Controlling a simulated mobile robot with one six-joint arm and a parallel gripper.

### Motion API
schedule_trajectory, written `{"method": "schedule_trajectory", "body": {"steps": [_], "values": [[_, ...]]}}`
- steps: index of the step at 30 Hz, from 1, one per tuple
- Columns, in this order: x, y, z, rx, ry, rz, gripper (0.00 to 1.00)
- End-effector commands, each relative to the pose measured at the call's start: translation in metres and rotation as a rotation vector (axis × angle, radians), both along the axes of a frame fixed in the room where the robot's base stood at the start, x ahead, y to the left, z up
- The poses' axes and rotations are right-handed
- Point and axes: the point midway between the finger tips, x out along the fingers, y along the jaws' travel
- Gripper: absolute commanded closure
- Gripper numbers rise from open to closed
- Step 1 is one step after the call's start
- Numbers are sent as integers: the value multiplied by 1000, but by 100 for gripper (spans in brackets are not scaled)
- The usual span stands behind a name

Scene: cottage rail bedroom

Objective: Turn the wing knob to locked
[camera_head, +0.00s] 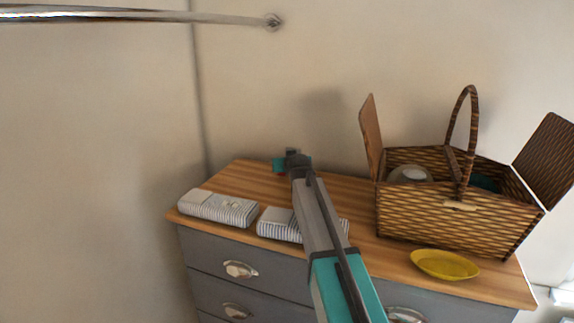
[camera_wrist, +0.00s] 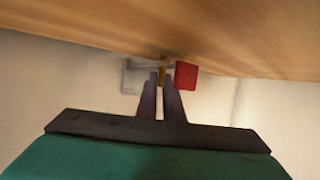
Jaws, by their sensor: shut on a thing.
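The wing knob (camera_wrist: 163,60) shows in the wrist view as a small brass-coloured piece, with a pale grey bar reaching left from it. A red square plate (camera_wrist: 186,75) is on its right and a pale square plate (camera_wrist: 132,78) is on its left. My gripper (camera_wrist: 161,76) is shut on the knob, with its dark fingertips close together at it.
The wooden dresser top (camera_head: 240,180) carries two striped folded cloths (camera_head: 218,207), (camera_head: 278,225) along the front. A wicker basket (camera_head: 440,217) with open lids and a yellow dish (camera_head: 444,265) are at the right. The wall stands close behind. A metal rail (camera_head: 130,15) crosses the upper left.

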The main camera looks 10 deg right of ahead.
Motion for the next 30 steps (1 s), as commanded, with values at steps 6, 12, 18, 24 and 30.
{"method": "schedule_trajectory", "body": {"steps": [6, 12, 18, 24, 30], "values": [[0, -1, -2, 1, 1, 67, 100], [0, -1, -2, 0, 3, 109, 100], [0, -1, -2, 1, 3, 130, 100], [0, -1, -2, -1, 4, 134, 100], [-1, -1, -2, -1, 5, 134, 100]]}}
